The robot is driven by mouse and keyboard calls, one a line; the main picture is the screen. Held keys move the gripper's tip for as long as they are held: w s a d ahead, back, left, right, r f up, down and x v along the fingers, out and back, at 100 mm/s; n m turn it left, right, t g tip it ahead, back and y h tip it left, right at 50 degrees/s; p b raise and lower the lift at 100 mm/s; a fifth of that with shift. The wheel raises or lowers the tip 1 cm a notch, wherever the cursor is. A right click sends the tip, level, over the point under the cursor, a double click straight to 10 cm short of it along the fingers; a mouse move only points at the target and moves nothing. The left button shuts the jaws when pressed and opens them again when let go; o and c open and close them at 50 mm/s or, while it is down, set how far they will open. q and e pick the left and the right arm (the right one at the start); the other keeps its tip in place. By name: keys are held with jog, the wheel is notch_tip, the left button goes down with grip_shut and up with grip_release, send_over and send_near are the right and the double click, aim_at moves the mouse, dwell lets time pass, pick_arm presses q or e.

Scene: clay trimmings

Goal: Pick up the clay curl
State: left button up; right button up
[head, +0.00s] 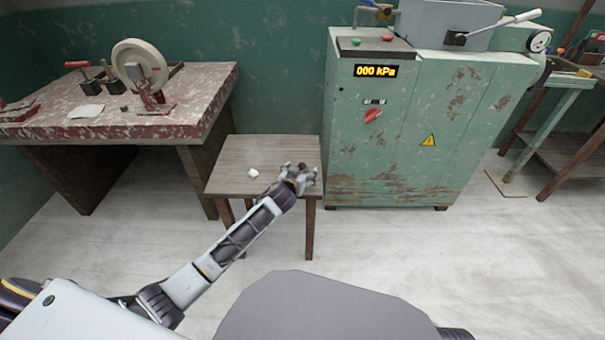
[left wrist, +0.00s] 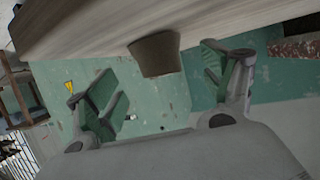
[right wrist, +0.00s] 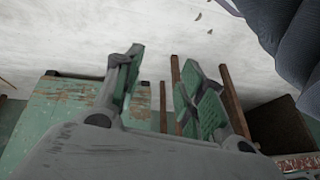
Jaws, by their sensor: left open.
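A brown, slightly tapered piece (left wrist: 157,53), which I take to be the clay curl, stands on the small wooden table in the left wrist view. It lies between the spread fingers of my left gripper (left wrist: 160,74), with gaps on both sides. In the head view my left gripper (head: 300,178) is at the table's right edge, and the piece (head: 302,166) is partly hidden by the fingers. A small white lump (head: 253,172) lies on the same table, left of the gripper. My right gripper (right wrist: 163,68) is open and empty in the right wrist view.
The small wooden table (head: 235,151) is otherwise bare. A green press cabinet (head: 395,140) stands close to its right. A worn workbench (head: 190,95) with a white wheel (head: 139,65) stands to the left. The pale floor in front is mostly clear.

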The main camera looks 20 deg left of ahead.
aim_at(303, 166)
pick_arm(q)
jog(key=shift+w+f, duration=0.25)
jog(key=shift+w, duration=0.1)
jog(key=shift+b+x, duration=0.8)
jog(key=shift+x, duration=0.7)
pick_arm(e)
jog(key=shift+t+y, duration=0.3)
jog(key=shift+a+f, duration=0.25)
jog(key=shift+f, duration=0.9)
jog(key=shift+a+f, duration=0.25)
jog(key=shift+f, duration=0.9)
pick_arm(q)
jog(key=shift+c, duration=0.4)
jog(key=c, duration=1.1)
jog(key=shift+r, duration=0.2)
jog(key=shift+a+r+p, duration=0.1)
jog(key=shift+r+p, duration=0.2)
jog(key=shift+r, duration=0.2)
notch_tip(303, 166, up, 7)
jog(key=p, duration=0.3)
jog(key=shift+r, duration=0.9)
pick_arm(e)
notch_tip(303, 166, up, 9)
jog(key=s+d+g+h, duration=0.1)
jog(key=d, duration=0.1)
jog(key=shift+d, duration=0.3)
jog(key=shift+s+f+g, duration=0.1)
jog(key=shift+g, duration=0.2)
